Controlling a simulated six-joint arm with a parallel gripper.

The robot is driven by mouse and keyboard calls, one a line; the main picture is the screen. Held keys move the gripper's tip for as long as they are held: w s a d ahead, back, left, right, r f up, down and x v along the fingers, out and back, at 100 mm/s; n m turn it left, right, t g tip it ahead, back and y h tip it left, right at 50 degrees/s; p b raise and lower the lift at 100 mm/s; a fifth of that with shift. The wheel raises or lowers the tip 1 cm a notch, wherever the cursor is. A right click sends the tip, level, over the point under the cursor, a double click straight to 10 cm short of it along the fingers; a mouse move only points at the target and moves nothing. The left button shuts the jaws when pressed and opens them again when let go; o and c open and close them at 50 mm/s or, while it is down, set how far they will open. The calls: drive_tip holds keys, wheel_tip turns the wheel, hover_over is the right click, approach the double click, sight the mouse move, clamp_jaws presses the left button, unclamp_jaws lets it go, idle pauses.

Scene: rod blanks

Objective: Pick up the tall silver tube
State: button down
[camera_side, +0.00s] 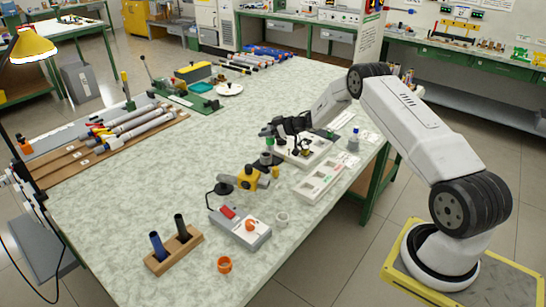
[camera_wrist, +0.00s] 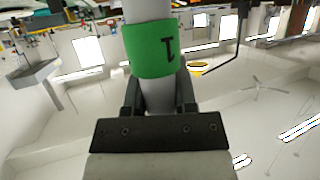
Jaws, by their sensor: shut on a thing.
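A silver-grey tube (camera_wrist: 148,10) with a green band (camera_wrist: 152,50) marked with a dark "1" stands between the jaws in the wrist view. My gripper (camera_wrist: 160,98) is shut on it below the band. The tube's far end runs out of the top of that view. In the side view my gripper (camera_side: 272,131) is above the middle of the bench, left of the white trays. A small greenish piece, seemingly the held tube (camera_side: 268,143), shows at its fingers. Whether its lower end touches anything is too small to tell.
White trays (camera_side: 318,182) lie right of the gripper. A yellow device (camera_side: 247,178) and a grey box with a red switch (camera_side: 240,228) stand nearer the camera. A wooden block (camera_side: 174,250) holds a blue and a dark rod.

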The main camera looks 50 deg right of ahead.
drive_tip(key=s+a+r, duration=0.3)
drive_tip(key=s+r, duration=0.3)
drive_tip(key=s, duration=0.4)
drive_tip(key=shift+a, duration=0.3)
idle(0.4)
drive_tip(key=shift+s, duration=0.2)
drive_tip(key=s+d+m+h, duration=0.1)
drive_tip(key=s+m+h, duration=0.1)
drive_tip(key=s, duration=0.7)
drive_tip(key=s+d+f+m+t+h, duration=0.1)
drive_tip(key=s+m+h, duration=0.1)
drive_tip(key=s, duration=0.8)
drive_tip(key=shift+s+d+f+h, duration=0.15)
drive_tip(key=shift+s+d+h, duration=0.15)
drive_tip(key=shift+d+h, duration=0.1)
